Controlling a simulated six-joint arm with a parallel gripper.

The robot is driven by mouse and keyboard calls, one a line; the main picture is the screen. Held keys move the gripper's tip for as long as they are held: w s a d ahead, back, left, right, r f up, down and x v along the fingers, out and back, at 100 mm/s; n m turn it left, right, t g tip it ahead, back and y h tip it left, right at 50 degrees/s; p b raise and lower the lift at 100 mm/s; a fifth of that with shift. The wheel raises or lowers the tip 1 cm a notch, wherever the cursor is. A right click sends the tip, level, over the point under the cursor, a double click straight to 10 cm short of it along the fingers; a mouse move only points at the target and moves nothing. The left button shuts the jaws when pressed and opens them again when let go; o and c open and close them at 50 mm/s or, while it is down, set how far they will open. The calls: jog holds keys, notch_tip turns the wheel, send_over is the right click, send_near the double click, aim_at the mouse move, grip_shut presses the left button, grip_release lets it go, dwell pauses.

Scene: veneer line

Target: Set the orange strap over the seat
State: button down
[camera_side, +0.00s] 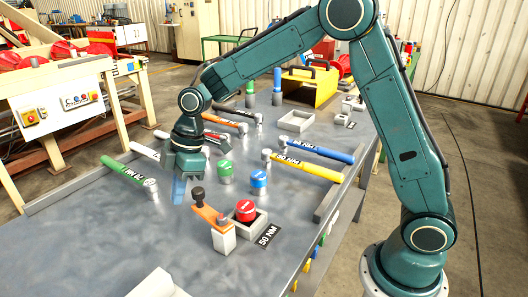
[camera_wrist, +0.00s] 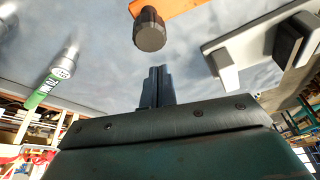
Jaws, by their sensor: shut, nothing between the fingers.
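The orange strap (camera_side: 209,214) sits at the front middle of the bench, with a dark knob (camera_side: 198,193) standing at its far-left end. Its other end lies at a pale block (camera_side: 223,240). Beside it a grey open-topped holder (camera_side: 258,222), which seems to be the seat, has a red-topped cylinder (camera_side: 245,209) in it. In the wrist view the strap (camera_wrist: 172,6) shows at the top edge, the knob (camera_wrist: 149,32) below it. My gripper (camera_side: 178,198) points down left of the knob, shut and empty; its fingers (camera_wrist: 157,72) appear apart from the knob.
A green-handled wrench (camera_side: 125,171) lies left of my gripper. Green (camera_side: 225,172) and blue (camera_side: 259,181) cylinders stand behind the holder, near a yellow-handled wrench (camera_side: 306,170). A white box (camera_side: 158,286) is at the front edge. The bench's left front is clear.

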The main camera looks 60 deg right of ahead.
aim_at(196, 187)
jog(key=shift+s+d, duration=0.25)
jog(key=shift+d, duration=0.3)
jog(key=shift+s+d, duration=0.2)
jog(key=shift+d, duration=0.3)
jog(key=shift+d, duration=0.1)
jog(key=shift+s+d+m+t+h, duration=0.15)
jog(key=shift+d+m+t, duration=0.1)
jog(key=shift+d+m, duration=0.55)
jog(key=shift+d+m+t+h, duration=0.2)
jog(key=shift+d+m, duration=0.3)
jog(key=shift+m, duration=0.6)
jog(key=shift+s+d+m+t+h, duration=0.25)
jog(key=shift+s+d+m+h, duration=0.3)
jog(key=shift+s+d+m, duration=0.95)
jog(key=shift+s+d+m+t+h, duration=0.25)
jog(key=shift+s+d+m+h, duration=0.4)
jog(key=shift+m, duration=1.65)
jog(key=shift+s+d+m+t+h, duration=0.25)
jog(key=shift+s+d+m+h, duration=0.2)
jog(key=shift+s+d+m, duration=1.05)
jog(key=shift+w+a+f+m, duration=0.15)
jog(key=shift+a+m, duration=0.25)
jog(key=shift+a, duration=0.05)
jog(key=shift+w, duration=0.1)
